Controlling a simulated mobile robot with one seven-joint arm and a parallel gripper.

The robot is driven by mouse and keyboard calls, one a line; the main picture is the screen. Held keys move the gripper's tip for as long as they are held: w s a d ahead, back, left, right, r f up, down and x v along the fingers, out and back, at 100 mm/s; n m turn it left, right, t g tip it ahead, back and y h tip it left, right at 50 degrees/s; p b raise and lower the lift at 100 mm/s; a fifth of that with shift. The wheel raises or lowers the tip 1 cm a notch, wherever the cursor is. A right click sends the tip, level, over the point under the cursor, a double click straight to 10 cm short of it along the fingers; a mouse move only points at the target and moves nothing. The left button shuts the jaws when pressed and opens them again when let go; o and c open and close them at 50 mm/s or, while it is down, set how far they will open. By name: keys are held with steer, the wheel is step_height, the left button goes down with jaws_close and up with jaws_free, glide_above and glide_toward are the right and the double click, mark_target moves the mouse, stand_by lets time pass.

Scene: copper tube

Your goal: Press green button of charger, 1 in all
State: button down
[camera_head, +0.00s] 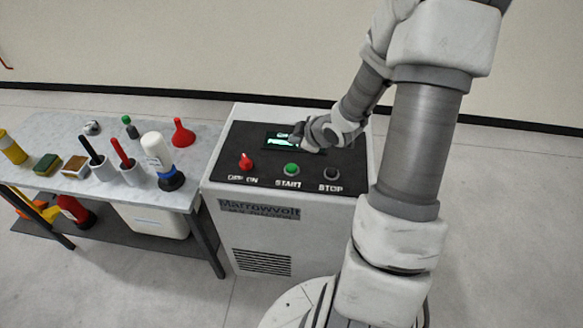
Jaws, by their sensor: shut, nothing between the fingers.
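The charger (284,206) is a grey-white box with a black sloped top panel. Its green button (291,169) sits mid-panel above the word START. A red switch (246,161) is to its left above an off/on label, and a dark button (331,173) is to its right above STOP. A lit display with green text (278,141) is at the panel's back. My gripper (304,146) is shut and empty, above the panel behind and slightly right of the green button. It appears apart from the button and partly covers the display.
A table (60,184) stands left of the charger, holding a white bottle (157,153), a red funnel (182,133), pots with handled tools and sponges. Its lower shelf holds a white container (150,219). A wall runs behind. The floor right of my arm is clear.

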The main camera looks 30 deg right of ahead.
mark_target(295, 169)
step_height(295, 169, down, 8)
steer(key=b, duration=0.7)
stand_by(1.7)
steer(key=shift+f+b, duration=0.35)
steer(key=shift+f, duration=0.1)
steer(key=shift+f+b, duration=0.45)
steer(key=shift+f, duration=0.05)
stand_by(0.4)
stand_by(0.4)
steer(key=shift+r+p, duration=0.9)
steer(key=shift+r, duration=0.05)
step_height(295, 169, up, 5)
steer(key=p, duration=0.4)
steer(key=shift+p, duration=0.3)
